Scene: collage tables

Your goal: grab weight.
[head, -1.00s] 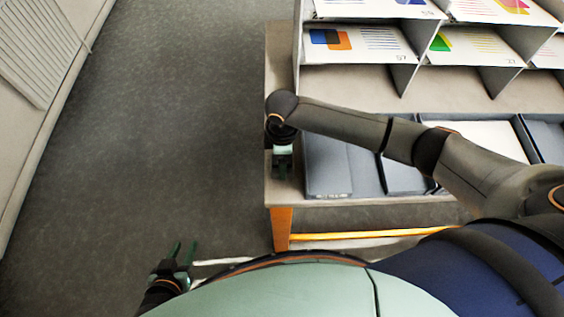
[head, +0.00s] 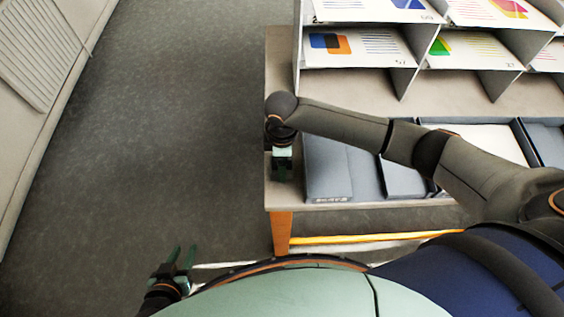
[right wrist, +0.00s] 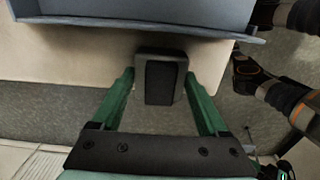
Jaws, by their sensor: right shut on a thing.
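The weight (right wrist: 160,80) is a dark grey block with a black middle. In the right wrist view it sits between the two green fingertips of my right gripper (right wrist: 160,85), at the table's edge. My right gripper (head: 282,176) is shut on it, pointing down at the table's front left corner in the head view. The weight is hidden or too dark to make out there. My left gripper (head: 184,253) is open and empty, low over the floor to the left of the table.
The table (head: 282,85) carries a grey shelf rack (head: 298,50) with printed sheets at the back. Grey trays (head: 327,172) stand just right of my right gripper. The carpeted floor (head: 150,130) left of the table is clear, up to a pale panel (head: 40,60).

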